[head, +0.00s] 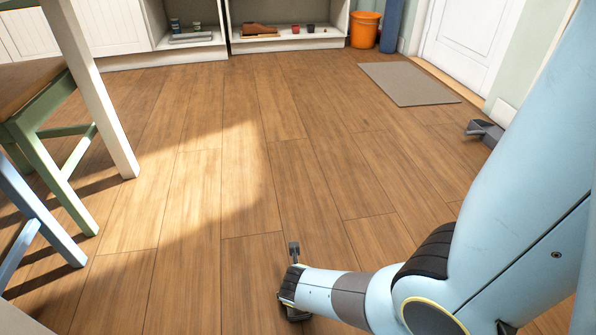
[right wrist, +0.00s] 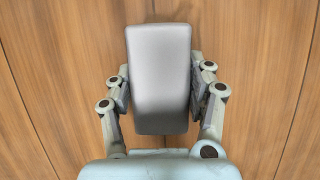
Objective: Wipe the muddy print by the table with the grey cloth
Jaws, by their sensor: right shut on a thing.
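A grey cloth (right wrist: 160,50), seen as a smooth pad with rounded corners, sits between the two fingers of my right gripper (right wrist: 161,92) in the right wrist view. The fingers are shut on its two sides. Wooden floor lies beyond it. In the head view my right gripper (head: 292,284) is low at bottom centre, over the floor; the cloth cannot be made out there. The table (head: 95,85) stands at the left, with a white leg and a brown top edge. I see no muddy print on the visible floor. My left gripper is not in view.
Green (head: 55,165) and blue (head: 35,220) seat legs stand by the table. A grey mat (head: 408,83) lies before the white door (head: 470,40). A small dark grey object (head: 485,131) is at the right. An orange bucket (head: 364,30) stands at the back. The middle floor is clear.

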